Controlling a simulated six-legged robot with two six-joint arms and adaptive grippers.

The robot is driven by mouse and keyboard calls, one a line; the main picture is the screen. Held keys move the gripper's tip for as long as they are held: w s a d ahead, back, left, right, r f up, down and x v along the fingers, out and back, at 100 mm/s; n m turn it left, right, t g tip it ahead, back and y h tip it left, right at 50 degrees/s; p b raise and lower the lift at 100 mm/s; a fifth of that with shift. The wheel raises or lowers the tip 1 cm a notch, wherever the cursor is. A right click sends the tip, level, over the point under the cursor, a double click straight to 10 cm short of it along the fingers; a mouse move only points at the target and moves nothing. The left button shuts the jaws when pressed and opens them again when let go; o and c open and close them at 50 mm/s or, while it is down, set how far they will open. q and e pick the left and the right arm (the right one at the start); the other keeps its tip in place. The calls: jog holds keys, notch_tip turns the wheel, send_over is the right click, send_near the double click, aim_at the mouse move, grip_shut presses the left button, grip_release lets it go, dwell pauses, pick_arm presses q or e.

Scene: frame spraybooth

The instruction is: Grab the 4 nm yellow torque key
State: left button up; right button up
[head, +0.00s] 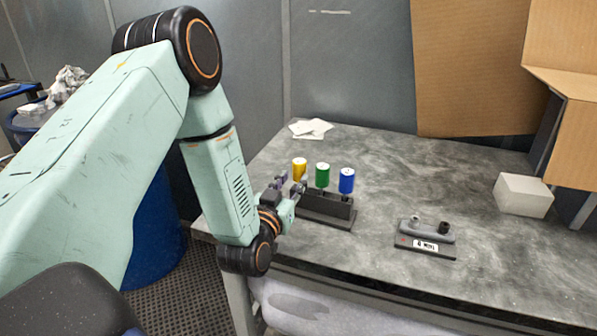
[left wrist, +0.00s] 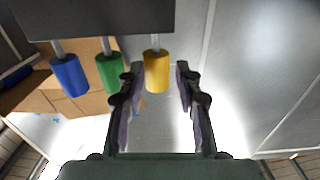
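The yellow torque key (head: 299,169) stands upright at the left end of a dark holder (head: 325,213) on the table. Beside it stand the green key (head: 322,175) and the blue key (head: 346,181). My left gripper (head: 292,184) is at the yellow key, coming from the left. In the left wrist view, the yellow key (left wrist: 157,72) lies between the tips of the open fingers (left wrist: 158,85), with gaps on both sides. The green key (left wrist: 110,70) is just outside one finger, and the blue key (left wrist: 69,75) is farther off. My right gripper is not in view.
A dark fixture with a label (head: 426,240) lies on the table to the right. A white box (head: 523,194) and cardboard (head: 470,70) are farther right and behind. White sheets (head: 310,128) lie at the back edge. The table between holder and box is mostly clear.

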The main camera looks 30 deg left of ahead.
aim_at(299, 176)
pick_arm(q)
jog(key=w, duration=0.3)
jog(key=shift+w+r, duration=0.2)
jog(key=shift+w, duration=0.15)
jog(key=shift+w+a, duration=0.15)
jog(key=shift+w, duration=0.05)
jog(key=shift+a, duration=0.25)
jog(key=shift+w+d, duration=0.1)
jog(key=shift+d, duration=0.1)
jog(key=c, duration=0.5)
jog(key=shift+a, duration=0.15)
grip_shut()
